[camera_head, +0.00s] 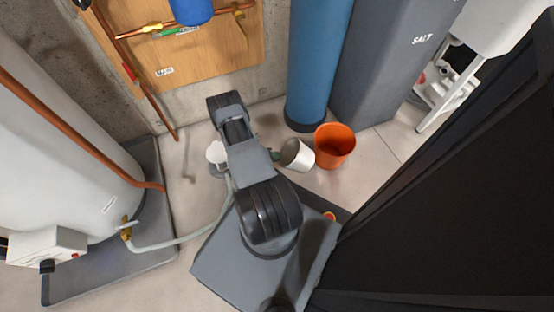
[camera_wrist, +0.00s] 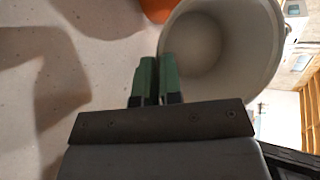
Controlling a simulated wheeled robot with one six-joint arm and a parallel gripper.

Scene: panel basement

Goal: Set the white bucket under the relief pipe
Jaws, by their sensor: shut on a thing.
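The white bucket (camera_head: 297,155) is beside the orange bucket in the head view, and looks tilted. It fills the upper right of the wrist view (camera_wrist: 235,50), where I see into its pale, empty-looking inside. My gripper (camera_head: 276,155) is at the bucket's left side; its green fingertips (camera_wrist: 157,75) are closed together at the rim, shut on the wall. A copper pipe (camera_head: 90,125) slants down across the white tank and ends low at its right side, near the pan's edge; it looks like the relief pipe. Whether the bucket touches the floor is unclear.
An orange bucket (camera_head: 335,146) stands right of the white one, by a blue cylinder (camera_head: 318,60) and grey salt tank (camera_head: 385,60). The white tank (camera_head: 60,150) stands in a grey pan (camera_head: 155,225). A pale hose (camera_head: 190,238) crosses the floor near a white round object (camera_head: 215,152).

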